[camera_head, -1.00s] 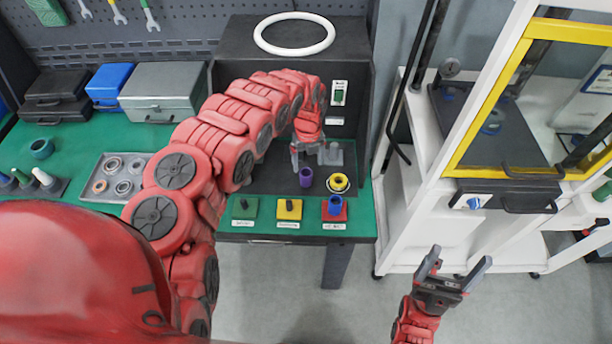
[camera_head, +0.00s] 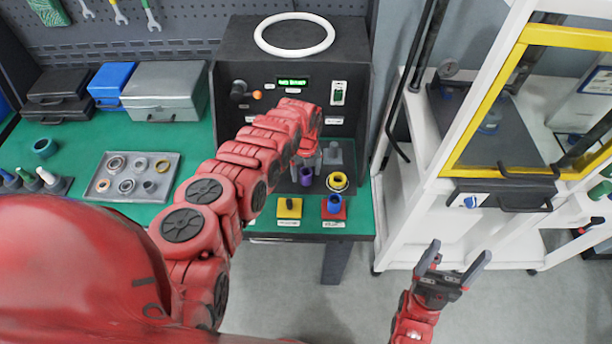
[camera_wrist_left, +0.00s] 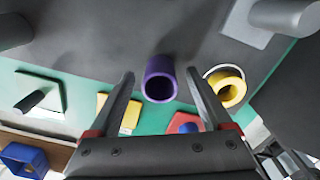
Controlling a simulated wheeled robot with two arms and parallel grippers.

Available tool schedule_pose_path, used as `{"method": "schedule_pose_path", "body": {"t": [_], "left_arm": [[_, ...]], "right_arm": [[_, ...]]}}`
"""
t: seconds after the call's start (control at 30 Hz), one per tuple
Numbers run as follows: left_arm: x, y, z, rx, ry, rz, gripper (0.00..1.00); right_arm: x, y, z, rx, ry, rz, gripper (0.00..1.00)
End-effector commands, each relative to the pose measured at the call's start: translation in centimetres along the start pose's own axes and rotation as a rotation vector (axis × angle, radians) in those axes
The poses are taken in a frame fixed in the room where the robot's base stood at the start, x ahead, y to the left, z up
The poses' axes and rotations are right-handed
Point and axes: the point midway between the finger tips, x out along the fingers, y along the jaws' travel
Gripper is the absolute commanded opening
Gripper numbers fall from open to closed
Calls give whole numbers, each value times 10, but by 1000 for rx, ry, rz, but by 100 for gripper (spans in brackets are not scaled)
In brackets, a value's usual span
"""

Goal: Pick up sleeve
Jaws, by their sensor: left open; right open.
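The sleeve seems to be the purple hollow cylinder (camera_head: 306,176), standing on the dark base of the test station. In the left wrist view the purple sleeve (camera_wrist_left: 160,79) lies between and just beyond the two fingertips, with clear gaps on both sides. My left gripper (camera_wrist_left: 158,82) is open and empty; in the head view my left gripper (camera_head: 305,162) is at the sleeve, partly hidden by my arm. My right gripper (camera_head: 455,262) is open and empty above the floor, away from the table.
A yellow ring (camera_head: 337,181) stands right of the sleeve. A yellow block (camera_head: 289,208) and a red block with a blue piece (camera_head: 334,207) line the front edge. A grey tray (camera_head: 103,196) of rings is left. A white machine (camera_head: 425,200) stands right.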

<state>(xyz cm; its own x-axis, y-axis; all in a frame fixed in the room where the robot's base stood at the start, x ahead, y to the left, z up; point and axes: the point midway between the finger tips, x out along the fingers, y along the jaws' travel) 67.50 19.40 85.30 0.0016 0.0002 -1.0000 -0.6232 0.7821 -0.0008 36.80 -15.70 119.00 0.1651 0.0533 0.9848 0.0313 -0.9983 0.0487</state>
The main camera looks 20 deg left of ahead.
Motion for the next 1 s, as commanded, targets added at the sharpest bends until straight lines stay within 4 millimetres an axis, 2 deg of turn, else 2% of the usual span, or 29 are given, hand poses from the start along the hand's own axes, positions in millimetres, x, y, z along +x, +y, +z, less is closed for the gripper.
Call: {"method": "schedule_pose_path", "body": {"t": [0.1,0.13,0.57,1.0], "left_arm": [[0,0,0,0,0,0,83],[0,0,0,0,1,0,79],[0,0,0,0,1,1,2],[-1,0,0,0,2,0,0]], "right_arm": [[0,0,0,0,0,0,83],[0,0,0,0,0,0,83],[0,0,0,0,0,0,83],[0,0,0,0,0,0,83]]}}
